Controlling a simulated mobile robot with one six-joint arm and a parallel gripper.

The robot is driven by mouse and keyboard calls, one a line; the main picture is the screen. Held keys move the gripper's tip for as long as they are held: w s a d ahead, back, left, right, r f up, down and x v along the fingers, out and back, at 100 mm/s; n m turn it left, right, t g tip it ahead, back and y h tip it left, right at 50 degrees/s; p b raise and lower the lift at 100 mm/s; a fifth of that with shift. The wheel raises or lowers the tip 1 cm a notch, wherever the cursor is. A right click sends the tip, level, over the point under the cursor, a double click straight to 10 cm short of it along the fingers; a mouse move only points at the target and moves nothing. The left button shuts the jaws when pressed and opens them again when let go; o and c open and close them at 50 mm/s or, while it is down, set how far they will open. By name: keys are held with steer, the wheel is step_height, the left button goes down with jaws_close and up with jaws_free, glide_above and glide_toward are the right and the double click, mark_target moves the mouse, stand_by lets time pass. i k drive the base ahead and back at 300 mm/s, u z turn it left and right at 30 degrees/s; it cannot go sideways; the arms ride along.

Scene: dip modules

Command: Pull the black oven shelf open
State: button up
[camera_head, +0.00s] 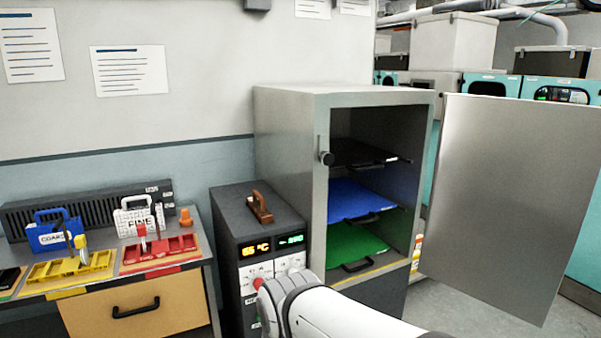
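The grey oven cabinet (290,150) stands in the middle with its door (510,200) swung wide open to the right. Inside are three shelves, one above another. The black shelf (358,152) is the top one, inside the dark cavity, with a dark handle at its front edge. The blue shelf (347,198) is in the middle and the green shelf (345,243) is at the bottom, each with a black handle in front. My white arm enters from the bottom centre, below the shelves. My gripper cannot be made out in this view.
A dark control box (245,230) with lit displays stands left of the oven, a brown-handled object (259,207) on top. Further left, a bench (135,285) holds red and yellow trays, blue and white holders. Small bottles (417,250) stand behind the oven's right side.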

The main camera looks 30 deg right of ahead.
mark_target(348, 153)
steer(key=u, duration=0.05)
steer(key=k, duration=0.65)
steer(key=z, duration=0.65)
steer(key=i, duration=0.75)
steer(key=z, duration=0.5)
steer(key=i, duration=0.75)
steer(key=u, duration=0.4)
